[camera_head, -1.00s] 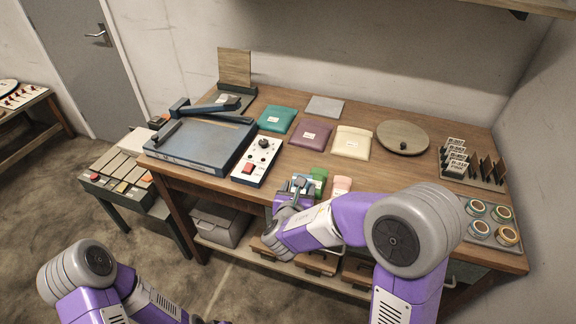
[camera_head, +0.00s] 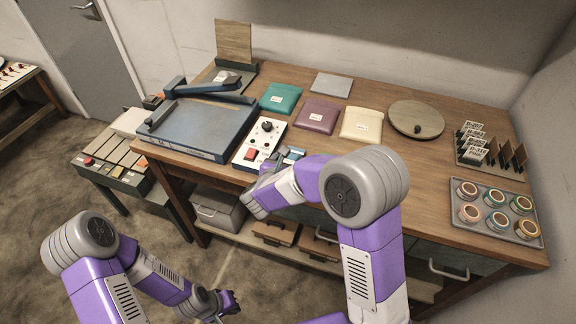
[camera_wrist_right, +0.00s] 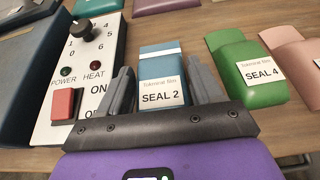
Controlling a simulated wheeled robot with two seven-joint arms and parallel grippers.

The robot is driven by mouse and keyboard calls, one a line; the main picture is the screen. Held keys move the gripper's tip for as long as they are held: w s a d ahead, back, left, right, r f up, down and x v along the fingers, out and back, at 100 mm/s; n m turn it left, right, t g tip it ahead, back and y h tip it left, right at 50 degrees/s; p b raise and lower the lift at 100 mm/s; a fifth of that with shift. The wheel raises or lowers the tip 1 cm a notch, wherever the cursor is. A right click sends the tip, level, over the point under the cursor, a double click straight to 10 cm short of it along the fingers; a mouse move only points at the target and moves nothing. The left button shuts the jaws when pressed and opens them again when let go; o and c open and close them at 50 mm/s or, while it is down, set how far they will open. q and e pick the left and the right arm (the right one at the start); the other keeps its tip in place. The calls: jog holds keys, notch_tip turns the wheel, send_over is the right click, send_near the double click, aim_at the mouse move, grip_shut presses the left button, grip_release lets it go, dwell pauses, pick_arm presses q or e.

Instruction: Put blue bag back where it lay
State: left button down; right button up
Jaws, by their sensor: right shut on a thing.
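The blue bag (camera_wrist_right: 160,78), labelled SEAL 2, is between the fingers of my right gripper (camera_wrist_right: 157,92) in the right wrist view. The gripper is shut on it. In the head view, my right gripper (camera_head: 284,158) is at the front edge of the table, just right of the control box, and the bag is mostly hidden. I cannot tell whether the bag touches the tabletop. My left gripper (camera_head: 218,304) hangs low in front of the table, away from the bags. Its fingers are too small to read.
The control box (camera_wrist_right: 82,75) is close left of the blue bag. A green bag (camera_wrist_right: 247,72), labelled SEAL 4, and a pink bag (camera_wrist_right: 298,62) lie to its right. Larger teal (camera_head: 281,98), purple (camera_head: 317,115) and cream (camera_head: 361,124) pouches lie behind. A tin tray (camera_head: 496,229) is at right.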

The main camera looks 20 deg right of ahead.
jog(key=shift+w+f, duration=0.1)
jog(key=shift+f, duration=0.55)
jog(key=shift+r, duration=0.1)
jog(key=shift+f, duration=0.2)
jog(key=o, duration=1.2)
jog(key=shift+c, duration=0.2)
jog(key=shift+r, duration=0.25)
jog(key=p+v, duration=0.2)
jog(key=v, duration=1)
